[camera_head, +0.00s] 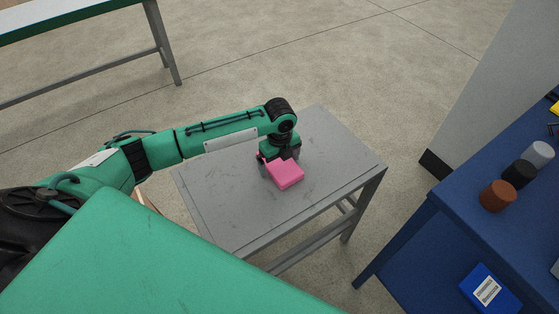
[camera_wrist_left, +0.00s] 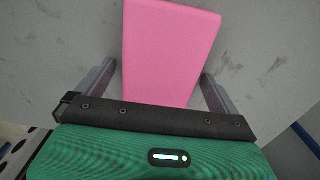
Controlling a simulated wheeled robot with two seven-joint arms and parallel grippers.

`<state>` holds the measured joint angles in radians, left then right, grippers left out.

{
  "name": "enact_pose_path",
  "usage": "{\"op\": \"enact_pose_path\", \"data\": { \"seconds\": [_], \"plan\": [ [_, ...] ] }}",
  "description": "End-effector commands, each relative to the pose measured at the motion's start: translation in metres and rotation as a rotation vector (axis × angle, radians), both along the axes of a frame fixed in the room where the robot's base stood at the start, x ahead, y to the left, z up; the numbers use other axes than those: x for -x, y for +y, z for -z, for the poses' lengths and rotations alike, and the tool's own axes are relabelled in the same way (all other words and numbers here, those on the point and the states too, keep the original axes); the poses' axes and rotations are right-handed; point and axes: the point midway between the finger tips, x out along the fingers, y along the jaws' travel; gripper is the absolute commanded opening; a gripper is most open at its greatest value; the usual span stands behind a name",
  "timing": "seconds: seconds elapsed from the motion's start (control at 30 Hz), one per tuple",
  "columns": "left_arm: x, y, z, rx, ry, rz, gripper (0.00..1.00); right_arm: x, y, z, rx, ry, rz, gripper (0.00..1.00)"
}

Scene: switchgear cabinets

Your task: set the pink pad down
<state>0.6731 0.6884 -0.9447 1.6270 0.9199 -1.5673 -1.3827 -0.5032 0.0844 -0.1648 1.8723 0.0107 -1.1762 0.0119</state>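The pink pad (camera_head: 287,175) lies on the grey table (camera_head: 230,215), near its middle, and appears to rest flat on the top. My left gripper (camera_head: 279,161) is right at the pad, pointing down over its far end. In the left wrist view the pad (camera_wrist_left: 168,45) lies between the two fingers of the gripper (camera_wrist_left: 158,72), with a narrow gap on each side, so the gripper looks open. The near end of the pad is hidden behind the gripper body there. My right gripper is not in view.
A blue table (camera_head: 440,235) at the right holds brown (camera_head: 498,196), black (camera_head: 518,174) and grey (camera_head: 538,154) cylinders. A blue box with a label (camera_head: 489,290) is below them. A grey cabinet (camera_head: 500,80) stands behind. The grey table is otherwise clear. A green-edged bench (camera_head: 60,22) is at top left.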

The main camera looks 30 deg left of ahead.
Motion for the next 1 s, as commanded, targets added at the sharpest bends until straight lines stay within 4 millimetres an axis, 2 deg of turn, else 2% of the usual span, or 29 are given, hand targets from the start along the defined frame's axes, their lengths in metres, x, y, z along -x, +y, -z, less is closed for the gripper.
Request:
{"op": "enact_pose_path", "data": {
  "seconds": [0.17, 0.27, 0.43, 0.7, 0.83, 1.0],
  "plan": [
    [0.0, 0.0, -0.001, 0.0, 0.0, 0.0, 0.98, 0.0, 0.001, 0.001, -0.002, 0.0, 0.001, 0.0],
    [-0.001, 0.0, -0.009, 0.001, -0.001, -0.001, 0.98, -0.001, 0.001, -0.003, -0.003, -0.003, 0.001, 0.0],
    [-0.001, 0.0, -0.041, 0.001, -0.004, 0.001, 0.98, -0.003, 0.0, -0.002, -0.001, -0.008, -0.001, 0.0],
    [-0.001, 0.0, -0.097, 0.001, -0.003, 0.001, 0.98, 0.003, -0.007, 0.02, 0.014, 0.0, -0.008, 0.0],
    [-0.001, 0.0, -0.114, 0.001, -0.001, -0.001, 0.98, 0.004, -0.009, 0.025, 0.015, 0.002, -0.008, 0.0],
    [0.0, 0.0, -0.123, 0.001, 0.001, -0.001, 0.98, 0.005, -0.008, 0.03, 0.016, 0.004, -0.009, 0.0]
  ]
}}
